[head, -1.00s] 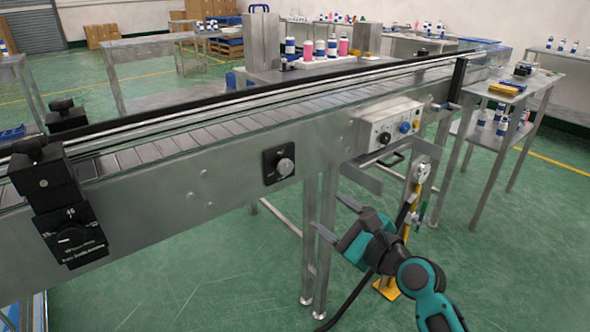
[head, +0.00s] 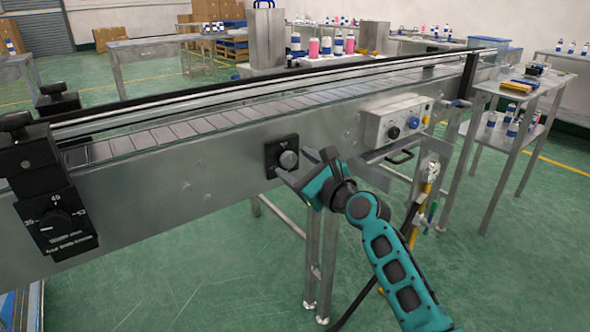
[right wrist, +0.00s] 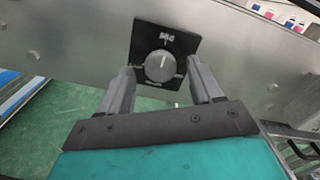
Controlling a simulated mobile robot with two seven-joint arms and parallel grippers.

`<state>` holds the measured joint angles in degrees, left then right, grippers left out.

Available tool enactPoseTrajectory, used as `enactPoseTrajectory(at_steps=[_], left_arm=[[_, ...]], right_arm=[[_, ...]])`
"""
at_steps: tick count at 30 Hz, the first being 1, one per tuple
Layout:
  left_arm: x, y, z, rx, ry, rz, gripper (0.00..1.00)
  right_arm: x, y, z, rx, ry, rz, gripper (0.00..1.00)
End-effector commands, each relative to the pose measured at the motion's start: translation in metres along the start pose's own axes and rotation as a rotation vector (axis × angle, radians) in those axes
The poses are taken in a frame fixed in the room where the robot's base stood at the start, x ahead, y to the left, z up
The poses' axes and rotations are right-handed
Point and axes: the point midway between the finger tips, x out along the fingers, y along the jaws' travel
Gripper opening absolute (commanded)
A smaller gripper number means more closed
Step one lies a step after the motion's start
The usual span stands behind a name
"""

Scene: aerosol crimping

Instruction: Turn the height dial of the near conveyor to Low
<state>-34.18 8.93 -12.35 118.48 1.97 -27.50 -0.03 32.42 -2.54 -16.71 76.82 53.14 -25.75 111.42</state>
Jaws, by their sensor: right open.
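The near conveyor (head: 200,185) runs from the left foreground to the back right. A round grey dial (head: 289,160) on a square black plate sits on its side panel. In the right wrist view the dial (right wrist: 160,67) faces me, with a pale mark pointing roughly up; the plate's lettering is too small to read. My right gripper (head: 295,164) is open in front of the dial. Its fingers (right wrist: 160,80) stand on either side of the knob in the wrist view; I cannot tell whether they touch it. My left gripper is not in view.
A control box (head: 395,120) with black and blue knobs is mounted to the right of the dial. A black clamp unit with a numbered dial (head: 57,222) stands at the left. Conveyor legs (head: 320,255) stand below; a side table (head: 520,85) holds bottles at right.

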Motion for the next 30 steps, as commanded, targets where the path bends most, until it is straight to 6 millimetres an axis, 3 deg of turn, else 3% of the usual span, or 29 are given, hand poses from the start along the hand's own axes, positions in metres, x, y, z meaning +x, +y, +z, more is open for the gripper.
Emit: enactPoseTrajectory(at_steps=[5,14,30], left_arm=[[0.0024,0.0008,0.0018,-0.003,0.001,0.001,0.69],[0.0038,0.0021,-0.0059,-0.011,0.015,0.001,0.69],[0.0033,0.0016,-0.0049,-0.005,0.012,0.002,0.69]], right_arm=[[0.0106,0.0004,0.0002,-0.001,-0.001,0.000,0.65],[0.0118,0.0001,0.0005,-0.001,0.000,0.000,0.65],[0.0115,0.0001,0.0002,-0.001,0.000,0.000,0.14]])
